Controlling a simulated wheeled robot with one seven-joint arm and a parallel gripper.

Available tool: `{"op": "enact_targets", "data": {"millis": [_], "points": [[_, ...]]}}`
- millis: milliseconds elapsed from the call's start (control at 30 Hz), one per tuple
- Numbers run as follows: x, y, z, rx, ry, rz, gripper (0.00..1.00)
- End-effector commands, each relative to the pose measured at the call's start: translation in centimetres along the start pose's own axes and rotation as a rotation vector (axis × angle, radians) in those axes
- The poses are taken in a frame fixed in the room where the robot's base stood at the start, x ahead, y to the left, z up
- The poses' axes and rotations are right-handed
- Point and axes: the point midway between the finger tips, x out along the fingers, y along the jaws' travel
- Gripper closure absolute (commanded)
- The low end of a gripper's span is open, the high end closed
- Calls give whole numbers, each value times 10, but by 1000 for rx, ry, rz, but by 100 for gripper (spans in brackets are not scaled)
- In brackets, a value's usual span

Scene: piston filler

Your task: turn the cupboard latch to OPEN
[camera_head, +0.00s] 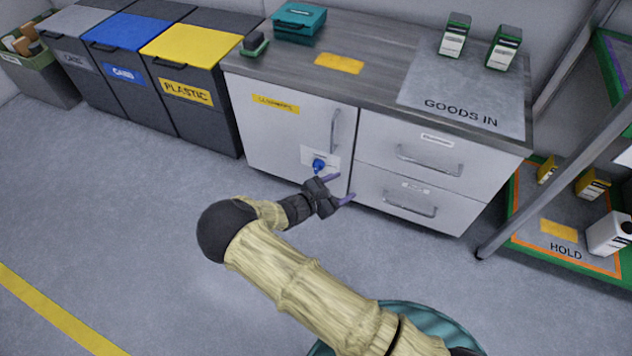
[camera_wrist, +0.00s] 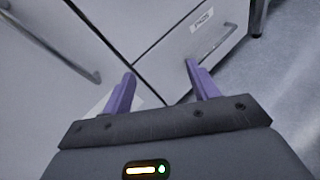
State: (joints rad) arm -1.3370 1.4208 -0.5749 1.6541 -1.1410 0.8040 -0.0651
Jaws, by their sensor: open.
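The cupboard latch (camera_head: 319,165) is a blue knob on a pale plate, low on the white cupboard door (camera_head: 285,135). My gripper (camera_head: 339,187) is in front of the cabinet, just below and to the right of the latch in the head view. Its purple fingers are apart with nothing between them. In the wrist view my gripper (camera_wrist: 158,85) points at the seam between the door and the drawers. The latch itself does not show there; a pale plate edge shows beside the left finger. The knob's exact setting is too small to read.
The door has a vertical bar handle (camera_head: 335,130). Two drawers with handles (camera_head: 430,160) are to its right. Bins (camera_head: 190,85) stand at the left. A sloping metal post (camera_head: 540,165) and a HOLD tray (camera_head: 565,250) are at the right. Floor in front is clear.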

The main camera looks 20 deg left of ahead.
Motion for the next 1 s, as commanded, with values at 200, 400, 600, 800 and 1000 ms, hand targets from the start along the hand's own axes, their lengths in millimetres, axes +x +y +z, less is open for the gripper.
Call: {"op": "enact_targets", "data": {"millis": [200,400,600,800,1000], "points": [[-36,30,-116,-201,-118,326,40],[-68,47,-164,-295,-185,506,40],[-72,49,-165,-305,-193,525,40],[-71,49,-165,-305,-191,523,40],[-58,56,-166,-304,-190,522,40]]}}
